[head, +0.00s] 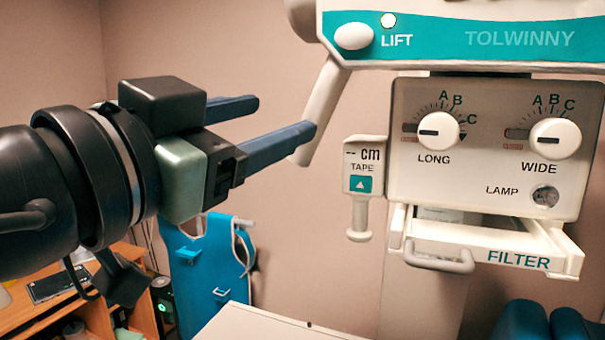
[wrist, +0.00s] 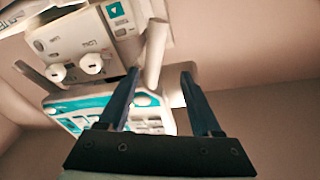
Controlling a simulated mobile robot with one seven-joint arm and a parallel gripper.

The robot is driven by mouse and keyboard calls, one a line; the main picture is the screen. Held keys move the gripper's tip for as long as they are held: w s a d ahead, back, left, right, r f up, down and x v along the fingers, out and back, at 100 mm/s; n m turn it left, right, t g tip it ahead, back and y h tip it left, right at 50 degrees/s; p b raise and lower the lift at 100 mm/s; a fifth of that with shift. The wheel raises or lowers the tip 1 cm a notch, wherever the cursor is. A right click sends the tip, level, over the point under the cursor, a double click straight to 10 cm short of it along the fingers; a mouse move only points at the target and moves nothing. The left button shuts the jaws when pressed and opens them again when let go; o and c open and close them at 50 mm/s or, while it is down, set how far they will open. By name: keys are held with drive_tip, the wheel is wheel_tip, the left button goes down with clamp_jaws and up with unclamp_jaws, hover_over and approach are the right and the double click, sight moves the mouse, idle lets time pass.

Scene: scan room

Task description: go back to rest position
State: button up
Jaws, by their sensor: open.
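My gripper (head: 287,122) reaches in from the left in the head view, with its two blue fingers apart and nothing between them. Its fingertips point right, toward the scanner head (head: 490,150), and look apart from it. In the wrist view the open fingers (wrist: 158,85) spread from the bottom, with the tilted teal-and-white panel (wrist: 65,108) of the machine showing behind and between them.
The scanner head carries the LONG knob (head: 438,132), the WIDE knob (head: 554,138), a tape unit (head: 364,180) and a FILTER drawer (head: 490,246). A pale handle bar (head: 322,108) stands near my fingertips. Below are a white table (head: 270,325), a blue apron (head: 205,265) and a wooden desk (head: 140,290).

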drive_tip(key=s+d+r+n+t+y+b, duration=0.1)
drive_tip(key=s+d+r+n+t+y, duration=0.1)
drive_tip(key=s+d+n+t+y, duration=0.4)
drive_tip(key=s+n+t+y, duration=0.1)
drive_tip(key=n+t+y, duration=0.1)
drive_tip(key=n+t, duration=0.1)
drive_tip(key=shift+r+t, duration=0.35)
drive_tip(key=shift+t, duration=0.25)
drive_tip(key=shift+s+a, duration=0.1)
idle(1.6)
